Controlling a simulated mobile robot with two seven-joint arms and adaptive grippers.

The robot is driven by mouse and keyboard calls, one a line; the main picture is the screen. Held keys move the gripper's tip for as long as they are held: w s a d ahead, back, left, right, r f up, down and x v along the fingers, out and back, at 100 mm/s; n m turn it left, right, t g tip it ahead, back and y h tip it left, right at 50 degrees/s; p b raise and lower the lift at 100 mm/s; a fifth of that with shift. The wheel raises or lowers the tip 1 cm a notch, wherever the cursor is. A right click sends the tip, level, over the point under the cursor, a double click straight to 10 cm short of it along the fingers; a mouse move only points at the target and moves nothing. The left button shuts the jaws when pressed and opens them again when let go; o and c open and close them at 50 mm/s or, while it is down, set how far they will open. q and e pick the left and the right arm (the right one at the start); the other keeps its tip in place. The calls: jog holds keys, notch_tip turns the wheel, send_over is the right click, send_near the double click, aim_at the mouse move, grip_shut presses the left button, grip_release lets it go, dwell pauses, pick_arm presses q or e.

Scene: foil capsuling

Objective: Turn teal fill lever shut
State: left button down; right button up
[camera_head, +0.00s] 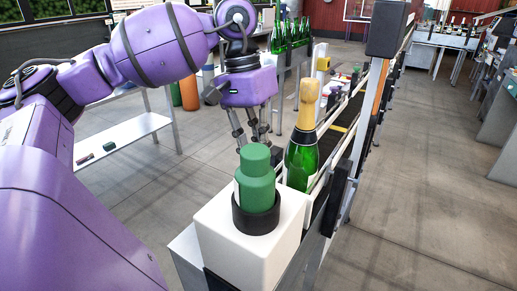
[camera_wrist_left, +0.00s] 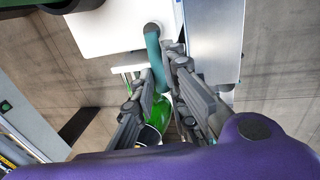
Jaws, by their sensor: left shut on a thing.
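The teal fill lever (camera_wrist_left: 154,55) shows in the left wrist view, running from the white machine housing (camera_wrist_left: 108,25) down between the fingers. My left gripper (camera_wrist_left: 157,75) is shut on the lever. In the head view my left gripper (camera_head: 252,140) points down behind the green capped cylinder (camera_head: 258,178), which stands in a black ring on the white housing (camera_head: 217,236). The lever and the fingertips' contact are hidden there. My right gripper is in neither view.
A green bottle with a gold foil top (camera_head: 303,145) stands upright just right of the green cylinder, close to my left gripper. A conveyor (camera_head: 345,125) runs back behind it. Several green bottles (camera_head: 290,36) stand farther back. A white shelf (camera_head: 120,143) is at left.

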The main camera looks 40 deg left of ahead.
pick_arm(q)
jog(key=shift+d, duration=0.1)
dwell(0.3)
jog(key=c, duration=1.8)
grip_release()
jog(key=shift+o, duration=0.2)
jog(key=shift+r, duration=0.1)
notch_tip(320, 180, up, 12)
jog(key=a, duration=0.2)
jog(key=shift+s+a+f, duration=0.15)
jog(key=shift+s+f, duration=0.05)
jog(key=shift+f, duration=0.1)
